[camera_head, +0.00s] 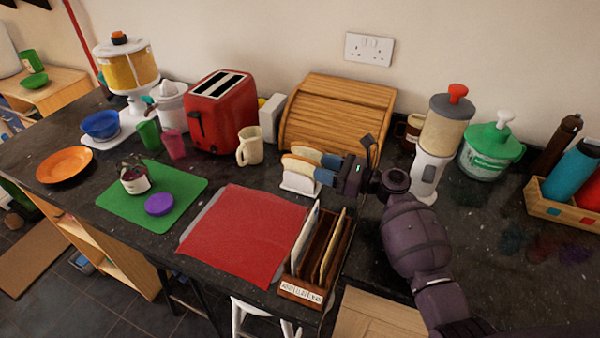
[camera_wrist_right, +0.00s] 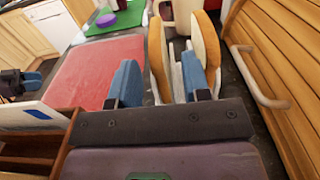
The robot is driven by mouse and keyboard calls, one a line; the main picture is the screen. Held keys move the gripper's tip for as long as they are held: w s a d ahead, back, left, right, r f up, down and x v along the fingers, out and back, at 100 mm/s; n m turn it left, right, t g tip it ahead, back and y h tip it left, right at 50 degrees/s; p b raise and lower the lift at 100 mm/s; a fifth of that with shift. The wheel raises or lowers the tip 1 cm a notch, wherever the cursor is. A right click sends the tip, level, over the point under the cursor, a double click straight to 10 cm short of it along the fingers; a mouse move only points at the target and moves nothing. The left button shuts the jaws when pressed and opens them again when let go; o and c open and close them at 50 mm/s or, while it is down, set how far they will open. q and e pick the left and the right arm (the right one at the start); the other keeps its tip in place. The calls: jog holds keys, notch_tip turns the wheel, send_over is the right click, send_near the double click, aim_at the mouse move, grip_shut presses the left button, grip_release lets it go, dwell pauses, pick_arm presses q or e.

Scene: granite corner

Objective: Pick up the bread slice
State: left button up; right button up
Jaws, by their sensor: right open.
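Two bread slices stand upright, side by side, in a white toast rack (camera_head: 297,184) on the dark counter. The near bread slice (camera_head: 300,165) also shows in the right wrist view (camera_wrist_right: 157,60); the other bread slice (camera_wrist_right: 207,40) is to its right there. My right gripper (camera_head: 326,166) is open at the rack, its blue fingertips reaching the slices from the right. In the wrist view one finger is left of the near slice and the other seems to be between the two slices. Whether they touch is unclear. A dark part at the wrist view's left edge looks like my left gripper (camera_wrist_right: 17,82).
A wooden bread bin (camera_head: 338,115) stands close behind the rack, its handle near my right gripper. A cream mug (camera_head: 250,148) and a red toaster (camera_head: 222,112) are to the left. A wooden letter rack (camera_head: 320,250) and a red mat (camera_head: 243,233) lie in front.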

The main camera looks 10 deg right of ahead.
aim_at(307, 163)
jog(key=b+x, duration=0.1)
jog(key=x, duration=0.4)
jog(key=shift+s+a+r+b, duration=0.1)
jog(key=shift+b, duration=0.25)
jog(key=shift+r, duration=0.1)
jog(key=shift+c, duration=0.2)
grip_shut()
notch_tip(307, 163, up, 20)
jog(key=p, duration=0.2)
